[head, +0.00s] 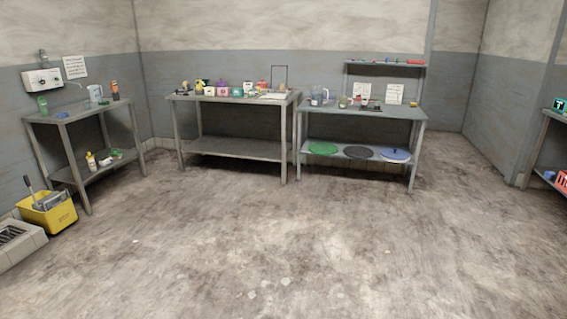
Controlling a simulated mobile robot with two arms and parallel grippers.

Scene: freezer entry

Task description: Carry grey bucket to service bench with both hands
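I cannot make out a grey bucket in the head view. The only bucket I see is a yellow mop bucket (52,213) with a grey wringer and a handle, on the floor at the far left. Three benches stand along the walls: a left bench (78,115), a middle bench (188,97) and a right bench (385,113) with a raised shelf. I cannot tell which is the service bench. Neither of my grippers is in view.
A floor sink (30,242) with a grate is at the left edge. Small items crowd the bench tops. Green, black and blue discs lie on the right bench's lower shelf. Another shelf unit (543,150) is cut off at the right edge. The middle floor (290,240) is clear.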

